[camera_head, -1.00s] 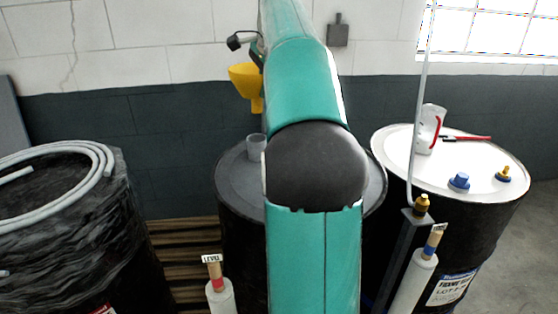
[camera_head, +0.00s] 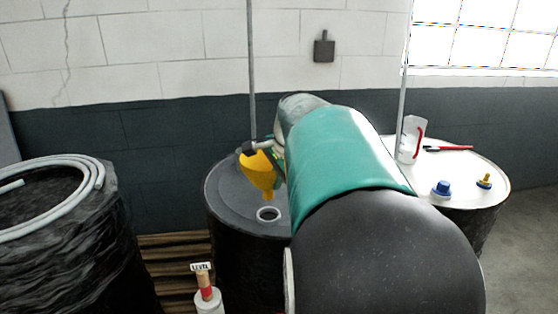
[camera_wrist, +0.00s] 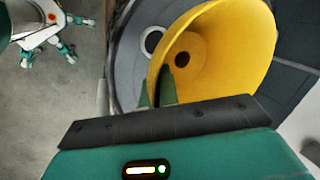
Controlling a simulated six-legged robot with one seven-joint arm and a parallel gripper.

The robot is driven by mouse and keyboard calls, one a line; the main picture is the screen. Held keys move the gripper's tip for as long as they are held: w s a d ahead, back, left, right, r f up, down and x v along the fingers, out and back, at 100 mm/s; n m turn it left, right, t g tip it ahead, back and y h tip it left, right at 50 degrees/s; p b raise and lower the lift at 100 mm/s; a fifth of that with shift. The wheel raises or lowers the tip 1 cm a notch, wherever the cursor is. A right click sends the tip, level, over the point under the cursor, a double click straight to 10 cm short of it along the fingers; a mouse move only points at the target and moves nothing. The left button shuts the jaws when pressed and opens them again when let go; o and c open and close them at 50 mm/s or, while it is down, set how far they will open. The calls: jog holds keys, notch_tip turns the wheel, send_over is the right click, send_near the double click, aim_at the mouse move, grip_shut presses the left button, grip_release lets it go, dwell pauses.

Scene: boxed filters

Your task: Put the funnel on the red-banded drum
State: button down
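The yellow funnel (camera_head: 258,172) is held upright, wide end up, above the middle black drum (camera_head: 228,196). My gripper (camera_wrist: 157,88) is shut on the funnel's rim in the wrist view; in the head view the arm partly hides it. The spout tip shows just above and behind a pale ring opening (camera_head: 268,214) on the drum's grey lid. In the wrist view the ring (camera_wrist: 152,42) shows beside the funnel (camera_wrist: 225,45), partly covered by it. A level tube with a red band (camera_head: 206,292) stands in front of the middle drum.
A white-topped drum (camera_head: 465,180) at right carries a white jug (camera_head: 410,140), a blue cap (camera_head: 441,190), a yellow-brown fitting (camera_head: 485,181) and a red-handled tool (camera_head: 448,149). A wrapped drum with a grey hose (camera_head: 95,185) stands at left. A thin upright pole (camera_head: 252,70) rises behind the funnel.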

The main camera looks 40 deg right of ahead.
jog(key=shift+f, duration=0.75)
notch_tip(320, 180, down, 3)
jog(key=shift+f, duration=0.1)
jog(key=shift+s, duration=0.1)
jog(key=shift+f, duration=0.35)
dwell(0.9)
jog(key=shift+f, duration=0.35)
jog(key=shift+f, duration=1.35)
